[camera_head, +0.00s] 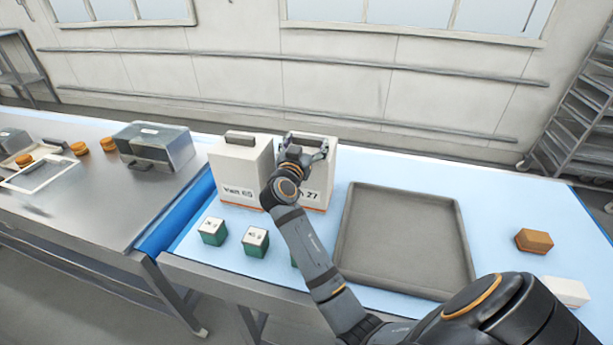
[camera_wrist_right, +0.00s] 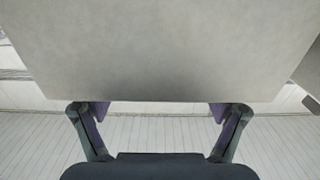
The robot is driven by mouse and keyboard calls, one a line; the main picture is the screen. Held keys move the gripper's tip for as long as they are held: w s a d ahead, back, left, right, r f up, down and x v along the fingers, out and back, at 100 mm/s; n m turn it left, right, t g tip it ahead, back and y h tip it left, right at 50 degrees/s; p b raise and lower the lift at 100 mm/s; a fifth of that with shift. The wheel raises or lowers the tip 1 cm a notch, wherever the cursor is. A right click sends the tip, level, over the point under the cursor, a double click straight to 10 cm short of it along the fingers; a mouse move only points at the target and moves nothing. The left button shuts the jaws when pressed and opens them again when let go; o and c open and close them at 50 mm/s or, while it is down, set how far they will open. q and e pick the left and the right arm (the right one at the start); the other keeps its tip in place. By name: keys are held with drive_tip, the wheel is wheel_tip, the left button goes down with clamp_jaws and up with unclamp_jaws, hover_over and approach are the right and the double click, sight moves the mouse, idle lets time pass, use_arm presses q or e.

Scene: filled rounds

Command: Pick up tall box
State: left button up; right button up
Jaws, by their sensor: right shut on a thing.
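Two tall white boxes stand side by side on the blue table top. The right tall box (camera_head: 322,182) has a label ending in "27" and an orange strip at its base. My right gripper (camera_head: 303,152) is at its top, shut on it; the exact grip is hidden. In the right wrist view the box's pale face (camera_wrist_right: 160,45) fills the upper part, with my fingers (camera_wrist_right: 160,108) at its lower edge. The left tall box (camera_head: 240,170) is upright with a grey handle on top. My left gripper is not in view.
An empty grey tray (camera_head: 351,255) lies to the right. Small green-and-white boxes (camera_head: 213,232) stand in front of the tall boxes, one partly behind my arm. A brown block (camera_head: 534,241) and a white block (camera_head: 565,291) are at far right. A metal table (camera_head: 90,205) adjoins on the left.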

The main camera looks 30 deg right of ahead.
drive_tip(key=shift+f, duration=0.2)
drive_tip(key=shift+c, duration=0.3)
drive_tip(key=shift+r, duration=0.45)
use_arm(q)
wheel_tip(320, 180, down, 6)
drive_tip(key=b, duration=0.6)
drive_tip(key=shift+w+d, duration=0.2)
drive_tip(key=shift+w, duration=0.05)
use_arm(e)
wheel_tip(320, 180, up, 27)
drive_tip(key=shift+r, duration=0.15)
drive_tip(key=shift+w, duration=0.1)
